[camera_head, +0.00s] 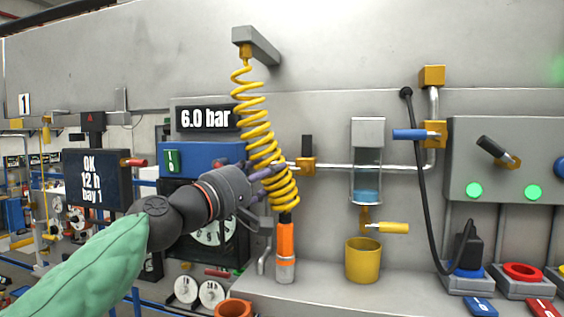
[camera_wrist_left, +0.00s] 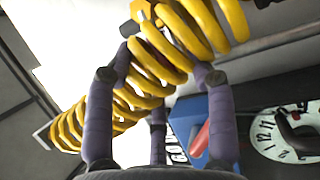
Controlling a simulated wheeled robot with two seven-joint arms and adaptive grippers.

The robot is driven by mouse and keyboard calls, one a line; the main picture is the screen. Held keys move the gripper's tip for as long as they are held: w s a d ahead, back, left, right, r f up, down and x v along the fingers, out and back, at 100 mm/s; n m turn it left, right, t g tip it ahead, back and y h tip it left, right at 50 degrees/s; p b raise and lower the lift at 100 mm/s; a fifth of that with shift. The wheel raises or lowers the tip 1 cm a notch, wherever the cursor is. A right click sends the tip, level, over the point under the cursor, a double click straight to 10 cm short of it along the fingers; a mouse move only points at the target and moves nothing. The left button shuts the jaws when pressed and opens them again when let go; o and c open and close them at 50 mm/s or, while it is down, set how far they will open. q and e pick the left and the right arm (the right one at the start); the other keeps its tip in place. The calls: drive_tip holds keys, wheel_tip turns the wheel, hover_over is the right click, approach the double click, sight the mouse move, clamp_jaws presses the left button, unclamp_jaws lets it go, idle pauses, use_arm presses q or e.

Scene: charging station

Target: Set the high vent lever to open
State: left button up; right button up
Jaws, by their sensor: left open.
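Several levers show in the head view, and I cannot tell by any label which is the high vent lever. A blue lever (camera_head: 409,134) lies level, pointing left from a yellow valve block (camera_head: 435,134) on the pipe. A black lever (camera_head: 307,145) stands upright on a yellow valve block (camera_head: 305,167) further left. My left gripper (camera_head: 264,178) is open, its purple fingers beside the yellow coiled hose (camera_head: 258,130). In the left wrist view the hose coils (camera_wrist_left: 150,60) pass across and between the spread fingers (camera_wrist_left: 165,75). My right gripper is out of view.
An orange and grey tool (camera_head: 286,250) hangs below the coil. A yellow cup (camera_head: 363,260) and yellow lever (camera_head: 386,228) sit below a glass bowl (camera_head: 367,185). A gauge (camera_head: 213,233) is behind my arm.

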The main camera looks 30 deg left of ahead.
use_arm(q)
drive_tip(key=shift+p+x, duration=0.55)
drive_tip(key=shift+x, duration=1.9)
drive_tip(key=shift+s+r, duration=0.15)
drive_tip(key=shift+s, duration=0.05)
drive_tip(key=shift+c, duration=0.6)
clamp_jaws()
